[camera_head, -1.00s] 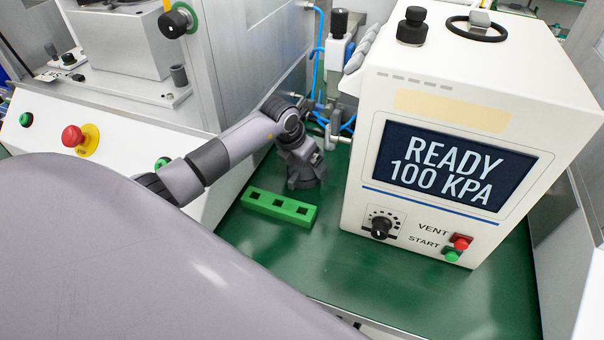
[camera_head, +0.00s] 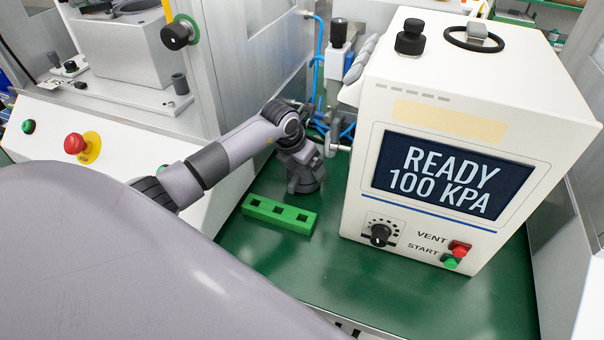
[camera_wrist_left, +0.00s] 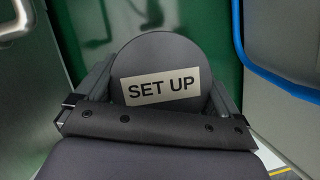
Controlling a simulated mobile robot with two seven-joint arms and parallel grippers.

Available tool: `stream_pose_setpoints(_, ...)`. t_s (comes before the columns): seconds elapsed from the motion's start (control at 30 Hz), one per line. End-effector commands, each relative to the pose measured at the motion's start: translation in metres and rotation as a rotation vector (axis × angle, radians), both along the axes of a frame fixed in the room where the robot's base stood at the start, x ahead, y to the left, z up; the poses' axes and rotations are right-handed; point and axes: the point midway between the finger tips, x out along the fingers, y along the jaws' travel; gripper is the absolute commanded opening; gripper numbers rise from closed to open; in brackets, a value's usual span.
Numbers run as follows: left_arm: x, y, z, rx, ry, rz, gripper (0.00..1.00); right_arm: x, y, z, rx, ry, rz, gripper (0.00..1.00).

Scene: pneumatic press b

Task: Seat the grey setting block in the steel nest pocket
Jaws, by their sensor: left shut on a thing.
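The grey setting block (camera_wrist_left: 163,52) is a dark grey round-topped piece with a "SET UP" label, filling the middle of the left wrist view. My left gripper (camera_wrist_left: 160,88) is shut on it, one finger at each side. In the head view my left arm reaches in from the left and its wrist end points down over the green bench, behind the green block. The fingers and the setting block cannot be made out there. I cannot pick out the steel nest pocket in either view. My right gripper is not in view.
A green block (camera_head: 280,214) with three square holes lies on the green bench (camera_head: 330,265). A white press controller (camera_head: 440,105) reading "READY 100 KPA" stands at right. A sloped white panel with a red button (camera_head: 75,144) is at left. Blue hoses run behind my wrist.

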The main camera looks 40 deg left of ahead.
Motion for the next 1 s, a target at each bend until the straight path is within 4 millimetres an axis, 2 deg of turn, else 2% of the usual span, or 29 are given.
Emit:
stream_pose_setpoints(0.1, 0.001, 0.0, 0.008, 0.0, -0.004, 0.0, 0.47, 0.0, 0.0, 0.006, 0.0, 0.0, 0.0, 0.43)
stream_pose_setpoints(1.0, 0.001, 0.0, 0.039, 0.0, -0.003, 0.0, 0.47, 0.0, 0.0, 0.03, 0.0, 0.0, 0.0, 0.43)
